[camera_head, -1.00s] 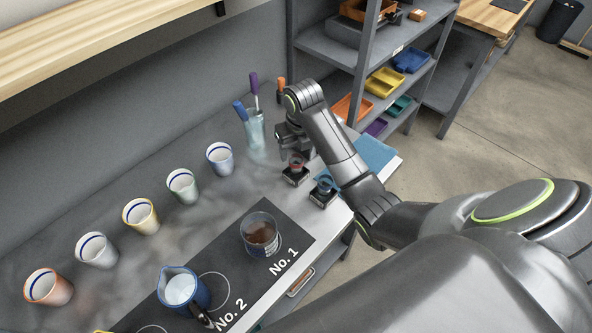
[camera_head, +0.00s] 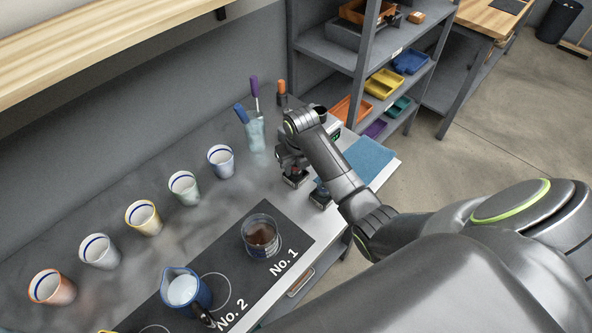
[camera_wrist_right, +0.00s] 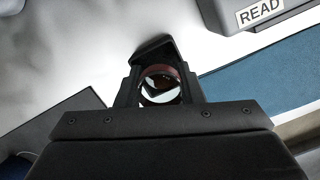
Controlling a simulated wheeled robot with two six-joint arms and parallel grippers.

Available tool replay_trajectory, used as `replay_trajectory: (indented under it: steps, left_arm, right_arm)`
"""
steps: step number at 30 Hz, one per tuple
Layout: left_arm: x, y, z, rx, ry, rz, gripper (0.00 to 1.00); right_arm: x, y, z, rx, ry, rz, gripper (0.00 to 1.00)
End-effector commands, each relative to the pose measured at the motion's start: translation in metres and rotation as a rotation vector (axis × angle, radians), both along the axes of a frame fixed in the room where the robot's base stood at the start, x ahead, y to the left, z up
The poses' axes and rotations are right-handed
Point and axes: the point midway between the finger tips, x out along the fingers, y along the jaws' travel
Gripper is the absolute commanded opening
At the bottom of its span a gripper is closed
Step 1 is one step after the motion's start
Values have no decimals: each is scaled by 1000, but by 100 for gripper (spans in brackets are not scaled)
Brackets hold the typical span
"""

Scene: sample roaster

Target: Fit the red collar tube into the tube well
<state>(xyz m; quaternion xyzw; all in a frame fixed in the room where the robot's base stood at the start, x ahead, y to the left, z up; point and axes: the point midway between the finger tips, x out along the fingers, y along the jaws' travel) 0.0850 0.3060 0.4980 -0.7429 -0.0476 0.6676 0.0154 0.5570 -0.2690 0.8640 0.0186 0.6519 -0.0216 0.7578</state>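The red collar tube (camera_wrist_right: 160,72) shows in the right wrist view as a clear round tube with a reddish ring, seen from above between my fingers. Below it is a black square stand (camera_wrist_right: 152,48). My right gripper (camera_wrist_right: 162,88) has one finger on each side of the tube; whether they press on it I cannot tell. In the head view my right gripper (camera_head: 293,165) is low over the stand (camera_head: 295,180) and hides most of the tube. A grey device labelled READ (camera_wrist_right: 262,12) is at the upper right; its well opening is not clear. My left gripper is not in view.
A second black stand (camera_head: 320,198) is close by on the right, partly behind my arm. A blue mat (camera_head: 369,160) lies at the table's right end. A glass with colored-handled tools (camera_head: 255,133) stands behind. Several cups and a beaker (camera_head: 261,236) are to the left.

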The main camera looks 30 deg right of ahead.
Motion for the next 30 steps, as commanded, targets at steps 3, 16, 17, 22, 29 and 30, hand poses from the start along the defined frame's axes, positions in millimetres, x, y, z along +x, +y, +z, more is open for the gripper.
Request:
replay_trajectory:
  steps: [3,16,17,22,29,30]
  left_arm:
    - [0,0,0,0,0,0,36]
    - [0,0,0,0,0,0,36]
    - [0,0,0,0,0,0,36]
    - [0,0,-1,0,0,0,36]
    - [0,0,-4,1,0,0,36]
    - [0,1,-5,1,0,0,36]
  right_arm:
    - [0,0,0,0,0,0,18]
    - [1,0,3,0,-2,0,10]
    - [1,0,4,0,-2,0,10]
    - [1,0,12,0,-3,0,10]
    - [1,-1,33,-1,-4,0,10]
    - [1,-1,37,-1,-3,0,10]
